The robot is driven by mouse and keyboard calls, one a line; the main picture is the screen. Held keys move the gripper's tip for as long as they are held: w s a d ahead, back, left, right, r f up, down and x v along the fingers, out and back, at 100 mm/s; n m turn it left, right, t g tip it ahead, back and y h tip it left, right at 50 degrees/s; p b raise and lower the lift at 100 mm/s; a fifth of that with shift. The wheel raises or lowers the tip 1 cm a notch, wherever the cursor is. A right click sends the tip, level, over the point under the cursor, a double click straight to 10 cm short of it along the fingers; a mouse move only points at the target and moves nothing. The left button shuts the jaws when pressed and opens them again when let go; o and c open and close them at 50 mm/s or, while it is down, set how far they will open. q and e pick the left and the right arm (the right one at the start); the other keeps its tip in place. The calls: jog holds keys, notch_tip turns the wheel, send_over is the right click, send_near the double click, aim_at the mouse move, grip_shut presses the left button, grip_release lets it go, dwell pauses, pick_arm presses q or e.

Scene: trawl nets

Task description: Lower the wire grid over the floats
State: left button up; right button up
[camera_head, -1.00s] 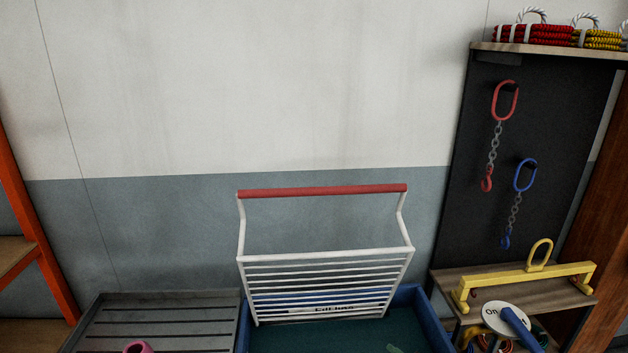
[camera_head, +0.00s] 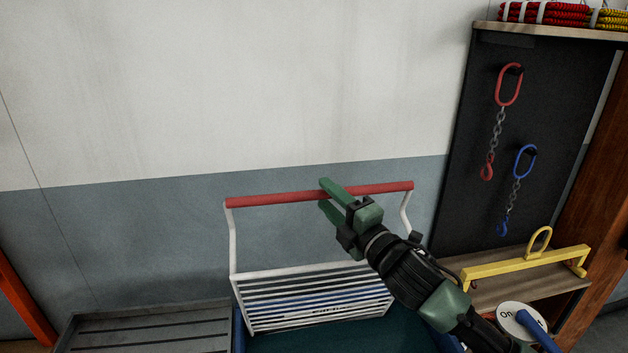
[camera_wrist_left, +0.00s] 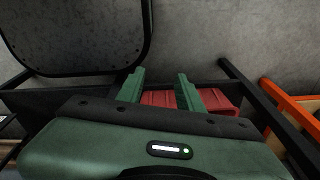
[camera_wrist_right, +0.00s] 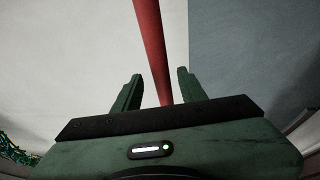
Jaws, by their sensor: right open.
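The white wire grid (camera_head: 300,284) stands raised and tilted at the back of a blue tub (camera_head: 238,335). Its red handle bar (camera_head: 270,198) runs across the top. My right gripper (camera_head: 322,197) is at the bar, right of its middle, with its fingers open. In the right wrist view the red bar (camera_wrist_right: 151,45) runs between the open fingers (camera_wrist_right: 160,75). My left gripper (camera_wrist_left: 160,74) shows only in its wrist view, open and away from the grid. I cannot make out any floats; the visible part of the tub shows a dark teal inside.
A grey slatted tray (camera_head: 150,335) stands left of the tub. On the right, a yellow lifting beam (camera_head: 525,265) rests on a wooden shelf beside a round sign (camera_head: 515,318). Red (camera_head: 509,85) and blue (camera_head: 525,160) chain hooks hang on a black panel.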

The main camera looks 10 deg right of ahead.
jog(key=p+x, duration=0.1)
jog(key=x, duration=0.3)
jog(key=shift+w+a+f, duration=0.1)
jog(key=shift+w+a, duration=0.05)
jog(key=shift+w, duration=0.2)
jog(key=c, duration=0.7)
grip_shut()
pick_arm(q)
jog(key=shift+s+d+r, duration=0.2)
jog(key=shift+s+r, duration=0.2)
jog(key=shift+s, duration=0.2)
jog(key=shift+s+d+r, duration=0.15)
jog(key=shift+s+r, duration=0.25)
jog(key=shift+s, duration=0.2)
jog(key=shift+w, duration=0.1)
